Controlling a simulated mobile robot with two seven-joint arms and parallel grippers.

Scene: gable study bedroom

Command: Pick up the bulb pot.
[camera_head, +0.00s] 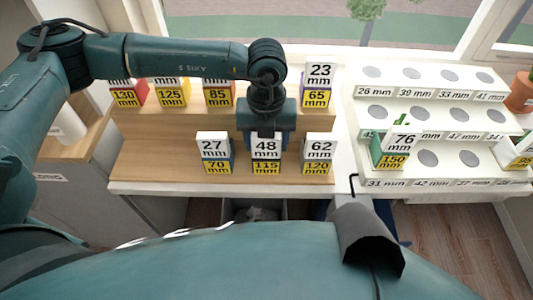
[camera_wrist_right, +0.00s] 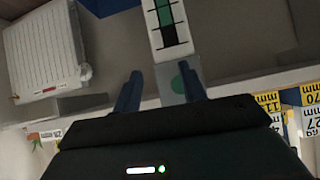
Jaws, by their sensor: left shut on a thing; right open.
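Several blocks with white and yellow millimetre labels stand on a wooden stepped rack (camera_head: 135,165). My left gripper (camera_head: 266,132) reaches down from above, shut on the block labelled 48 mm and 115 mm (camera_head: 266,150) in the front row. The jaws hide the block's top, and I cannot tell whether it is lifted. A terracotta pot (camera_head: 520,95) stands at the right edge, partly cut off. No label names a bulb pot, so I cannot tell which thing that is. My right gripper (camera_wrist_right: 160,82) is open and empty in the right wrist view.
Blocks labelled 27 mm (camera_head: 213,150) and 62 mm (camera_head: 320,150) stand close on either side. A white stepped rack (camera_head: 450,118) with round grey spots and labels is on the right, holding a green block labelled 76 mm (camera_head: 392,150). A window is behind.

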